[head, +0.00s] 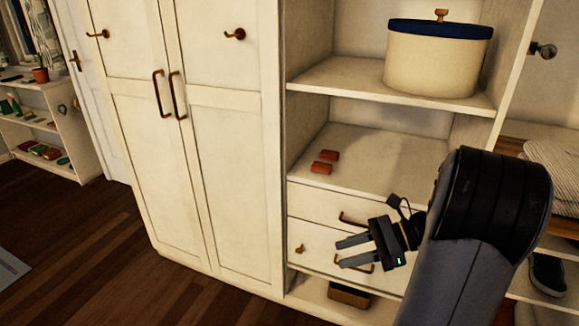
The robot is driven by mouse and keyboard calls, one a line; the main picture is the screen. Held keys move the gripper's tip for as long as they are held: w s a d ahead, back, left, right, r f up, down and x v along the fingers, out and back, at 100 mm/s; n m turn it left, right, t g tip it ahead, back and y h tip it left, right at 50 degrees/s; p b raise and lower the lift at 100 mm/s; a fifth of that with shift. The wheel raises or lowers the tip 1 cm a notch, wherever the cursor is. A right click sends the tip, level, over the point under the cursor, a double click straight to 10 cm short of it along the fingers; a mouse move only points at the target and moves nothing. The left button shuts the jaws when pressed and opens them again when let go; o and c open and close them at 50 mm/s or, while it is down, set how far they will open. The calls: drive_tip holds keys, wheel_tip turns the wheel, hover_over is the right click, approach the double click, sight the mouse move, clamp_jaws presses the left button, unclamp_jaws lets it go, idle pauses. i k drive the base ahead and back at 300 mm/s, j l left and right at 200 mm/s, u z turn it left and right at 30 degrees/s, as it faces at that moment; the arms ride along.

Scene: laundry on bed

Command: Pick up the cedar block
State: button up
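Two small reddish-brown blocks, which look like cedar blocks, lie on the open shelf above the drawers. The farther cedar block (329,155) lies just behind the nearer cedar block (322,168), with a small gap between them. My gripper (338,253) is in front of the drawers, below and to the right of the blocks and apart from them. Its two fingers point left and are spread with nothing between them.
The shelf (385,160) is clear right of the blocks. A round cream box with a blue lid (438,62) stands on the shelf above. Drawer handles (355,219) stick out near my gripper. A tall cabinet (190,130) stands left. A brown box (349,297) sits below.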

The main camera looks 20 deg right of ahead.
sight(323, 168)
drive_tip(key=i+j+z, duration=0.1)
drive_tip(key=i, duration=0.2)
drive_tip(key=i+j, duration=0.1)
drive_tip(key=i, duration=0.25)
drive_tip(key=i+l+z, duration=0.1)
drive_tip(key=i+z, duration=0.4)
drive_tip(key=z, duration=0.25)
drive_tip(key=i+l+u, duration=0.1)
drive_tip(key=i, duration=0.2)
